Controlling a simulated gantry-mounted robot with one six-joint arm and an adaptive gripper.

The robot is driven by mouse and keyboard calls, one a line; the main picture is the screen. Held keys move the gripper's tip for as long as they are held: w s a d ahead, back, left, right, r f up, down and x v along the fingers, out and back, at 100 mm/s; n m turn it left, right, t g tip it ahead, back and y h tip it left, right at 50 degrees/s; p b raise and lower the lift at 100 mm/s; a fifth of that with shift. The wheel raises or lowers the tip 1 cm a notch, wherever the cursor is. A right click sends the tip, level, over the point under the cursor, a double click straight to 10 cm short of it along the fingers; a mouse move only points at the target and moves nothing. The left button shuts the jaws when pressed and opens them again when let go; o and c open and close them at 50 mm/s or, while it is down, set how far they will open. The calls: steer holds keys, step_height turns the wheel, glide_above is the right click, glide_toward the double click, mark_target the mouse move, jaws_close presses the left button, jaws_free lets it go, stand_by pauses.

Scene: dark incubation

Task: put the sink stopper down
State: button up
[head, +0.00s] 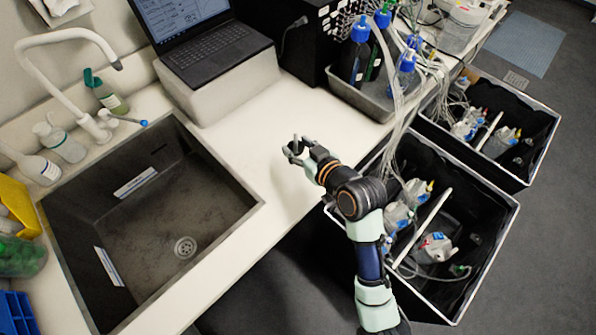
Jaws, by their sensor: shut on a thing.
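My gripper (294,153) is over the white counter, to the right of the sink. It is shut on a small dark upright piece, most likely the sink stopper (296,141), which shows only as a short stub between the fingers. Its lower part is hidden by the fingers, and I cannot tell how far it is above the counter. The dark sink (216,215) lies to the left, with a round metal drain (185,247) in its floor.
A laptop (207,45) sits on a white block behind. A grey tray (362,98) holds blue-capped bottles. Black bins (489,240) with tubing stand to the right. A white tap (60,75) and bottles line the sink's far left edge. The counter around my gripper is clear.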

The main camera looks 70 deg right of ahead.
mark_target(299, 176)
step_height(299, 176, down, 12)
steer(key=shift+f, duration=0.1)
stand_by(0.4)
steer(key=shift+f+b, duration=0.15)
steer(key=shift+b, duration=0.25)
steer(key=o, duration=1.2)
steer(key=shift+s+r, duration=0.15)
steer(key=shift+r, duration=0.15)
steer(key=b+v, duration=0.1)
steer(key=v, duration=1)
steer(key=shift+s+a, duration=0.3)
